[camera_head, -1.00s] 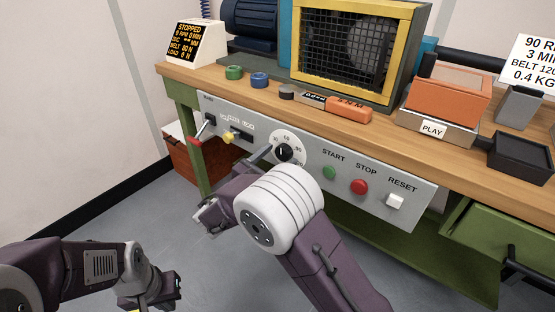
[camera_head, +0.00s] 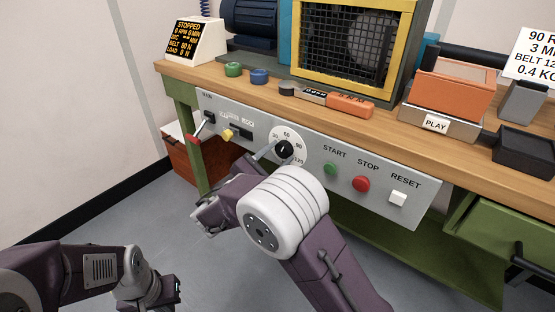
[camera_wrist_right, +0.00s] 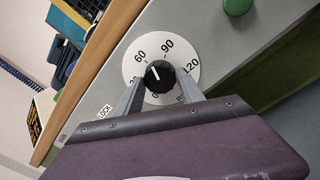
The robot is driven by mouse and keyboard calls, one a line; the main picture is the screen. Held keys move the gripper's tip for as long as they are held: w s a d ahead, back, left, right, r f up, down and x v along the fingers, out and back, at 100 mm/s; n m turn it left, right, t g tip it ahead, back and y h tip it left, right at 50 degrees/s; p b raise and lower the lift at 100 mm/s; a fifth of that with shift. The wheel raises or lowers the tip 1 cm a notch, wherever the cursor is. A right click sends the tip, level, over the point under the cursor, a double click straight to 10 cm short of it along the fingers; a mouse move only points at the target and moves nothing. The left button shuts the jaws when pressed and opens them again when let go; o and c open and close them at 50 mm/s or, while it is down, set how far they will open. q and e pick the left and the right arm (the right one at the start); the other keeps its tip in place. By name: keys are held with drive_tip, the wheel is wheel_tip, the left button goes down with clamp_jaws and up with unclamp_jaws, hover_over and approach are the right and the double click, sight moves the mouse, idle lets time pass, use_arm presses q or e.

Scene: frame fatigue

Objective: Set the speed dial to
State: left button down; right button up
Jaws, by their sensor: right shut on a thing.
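The speed dial is a black knob (camera_head: 283,149) with a white mark on a white round scale, on the grey control panel (camera_head: 318,182). In the right wrist view the knob (camera_wrist_right: 160,77) sits between the two grey fingers of my right gripper (camera_wrist_right: 161,98), which is shut on it. The white mark points up and slightly left, close to the 60. In the head view my right wrist hides part of the right gripper (camera_head: 271,155). My left gripper (camera_head: 168,294) is low at the left, away from the panel; its jaws cannot be made out.
A green START button (camera_head: 330,172), red STOP button (camera_head: 361,184) and white RESET button (camera_head: 398,199) lie right of the dial. The display (camera_head: 187,40) reads STOPPED.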

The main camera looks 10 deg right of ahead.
drive_tip(key=m+b, duration=0.2)
drive_tip(key=m, duration=0.1)
drive_tip(key=shift+f+m+b, duration=0.25)
drive_tip(key=shift+m+b, duration=0.05)
drive_tip(key=shift+r+m+b, duration=0.1)
drive_tip(key=shift+m+b, duration=1.25)
drive_tip(key=shift+m, duration=0.55)
drive_tip(key=o, duration=1.4)
drive_tip(key=shift+r, duration=0.1)
